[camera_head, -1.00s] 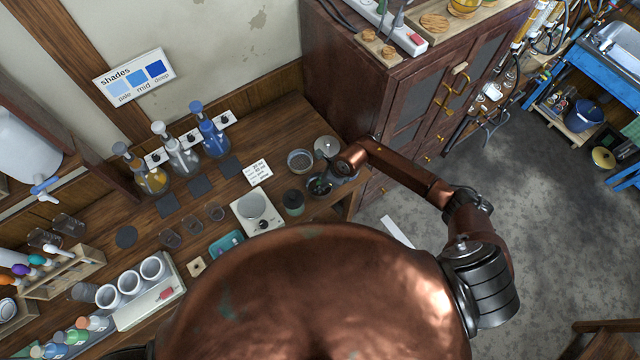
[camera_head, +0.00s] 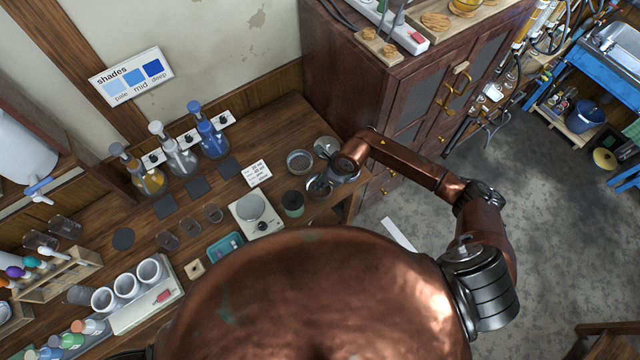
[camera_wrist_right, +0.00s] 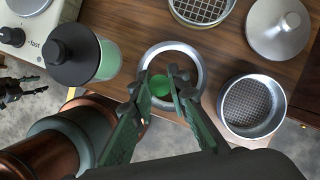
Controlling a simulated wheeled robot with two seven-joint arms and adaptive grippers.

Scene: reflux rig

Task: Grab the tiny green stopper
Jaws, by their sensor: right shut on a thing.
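The tiny green stopper (camera_wrist_right: 160,86) shows in the right wrist view between the fingertips of my right gripper (camera_wrist_right: 162,88). The gripper is shut on it, over or inside a round metal-rimmed dish (camera_wrist_right: 199,72); I cannot tell whether the stopper still touches the dish. In the head view my right gripper (camera_head: 322,186) is small and dark at the right end of the bench, and the stopper is too small to make out. A dark jointed part at the left edge of the wrist view looks like my left gripper (camera_wrist_right: 20,90); its fingers are unclear.
A black-lidded green jar (camera_wrist_right: 108,60) stands left of the dish. A mesh sieve (camera_wrist_right: 252,106) is on the right, another sieve (camera_wrist_right: 200,8) behind, and a metal lid (camera_wrist_right: 278,28) at back right.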

